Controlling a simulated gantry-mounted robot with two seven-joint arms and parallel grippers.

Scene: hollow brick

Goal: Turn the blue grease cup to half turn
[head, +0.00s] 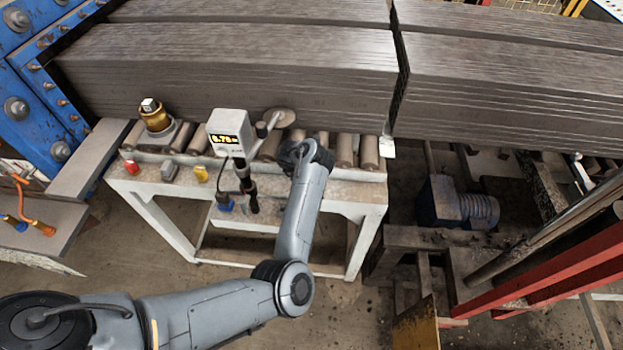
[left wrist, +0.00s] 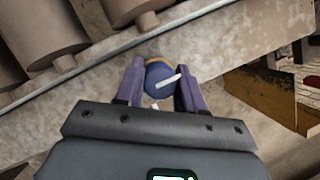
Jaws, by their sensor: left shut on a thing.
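In the left wrist view the blue grease cup (left wrist: 154,88) is round, with a white pointer bar on its face that slants up to the right. A gold-brown collar shows behind it. My left gripper (left wrist: 158,82) has its two purple fingers on either side of the cup, shut on it. In the head view my left arm reaches up to the roller table, and I cannot make out its fingers clearly. A small blue part (head: 225,203) shows there under the table's front edge; I cannot tell if it is the same cup. My right gripper is not in view.
A roller table (head: 340,187) carries a display box (head: 229,132), a brass fitting (head: 154,114), and small red (head: 131,167) and yellow (head: 201,174) parts along its front. Stacked grey slabs (head: 230,65) stand behind. A blue motor (head: 455,203) and red beams (head: 545,285) are at right.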

